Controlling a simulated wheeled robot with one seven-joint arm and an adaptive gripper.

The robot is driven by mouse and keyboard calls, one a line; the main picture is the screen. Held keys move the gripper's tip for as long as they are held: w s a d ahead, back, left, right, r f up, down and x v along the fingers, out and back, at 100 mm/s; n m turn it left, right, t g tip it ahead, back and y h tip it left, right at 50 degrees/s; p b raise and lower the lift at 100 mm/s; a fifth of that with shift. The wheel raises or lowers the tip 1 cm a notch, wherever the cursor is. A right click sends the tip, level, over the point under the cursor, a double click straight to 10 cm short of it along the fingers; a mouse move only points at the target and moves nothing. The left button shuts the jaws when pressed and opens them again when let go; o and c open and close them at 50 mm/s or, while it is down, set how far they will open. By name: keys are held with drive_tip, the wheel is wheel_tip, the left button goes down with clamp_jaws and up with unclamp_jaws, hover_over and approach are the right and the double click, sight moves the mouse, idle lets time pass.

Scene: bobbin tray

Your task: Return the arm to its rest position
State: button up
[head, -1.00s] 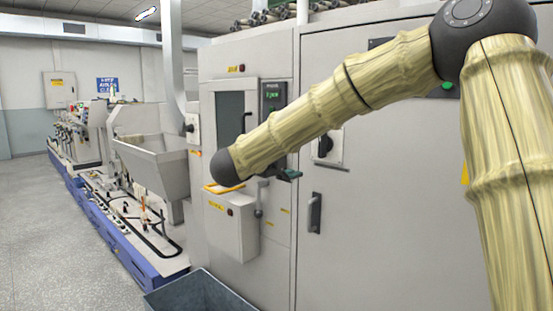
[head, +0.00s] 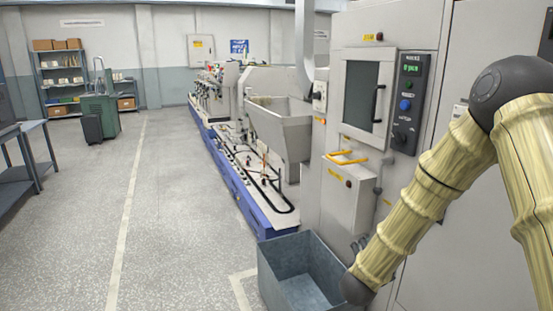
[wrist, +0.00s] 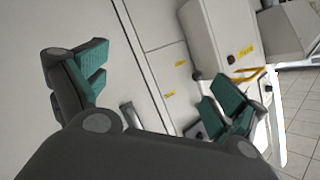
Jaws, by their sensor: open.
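My arm comes in from the right of the head view. It bends at a dark joint and slopes down to the left, its dark lower joint near the bin's right side. My gripper (wrist: 160,90) shows in the wrist view with its two green-padded fingers spread wide and nothing between them. Pale cabinet panels lie beyond the fingers.
A blue-grey open bin (head: 270,265) stands on the floor beside the pale machine cabinet (head: 335,115), which has a yellow handle (head: 346,158). A long machine with a blue base (head: 240,190) runs back.

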drive_tip(key=s+a+f+n+g+y+p, duration=0.1)
drive_tip(key=s+a+f+n+g+y, duration=0.2)
drive_tip(key=s+f, duration=0.75)
drive_tip(key=s+a+f+n+g+y+p, duration=0.15)
drive_tip(key=s+f+n, duration=0.35)
drive_tip(key=s+f, duration=0.5)
drive_tip(key=s+a+f+n+g+y+p, duration=0.1)
drive_tip(key=s+f+n+g, duration=0.2)
drive_tip(key=s, duration=1)
drive_tip(key=s+a+f+n+g+y, duration=0.1)
drive_tip(key=s+f+g, duration=0.3)
drive_tip(key=s, duration=1)
drive_tip(key=shift+s+a+f+n+g+y+p, duration=0.3)
drive_tip(key=shift+f+n+y, duration=0.25)
drive_tip(key=shift+f+n, duration=0.35)
drive_tip(key=shift+w+d, duration=0.1)
drive_tip(key=shift+c, duration=0.2)
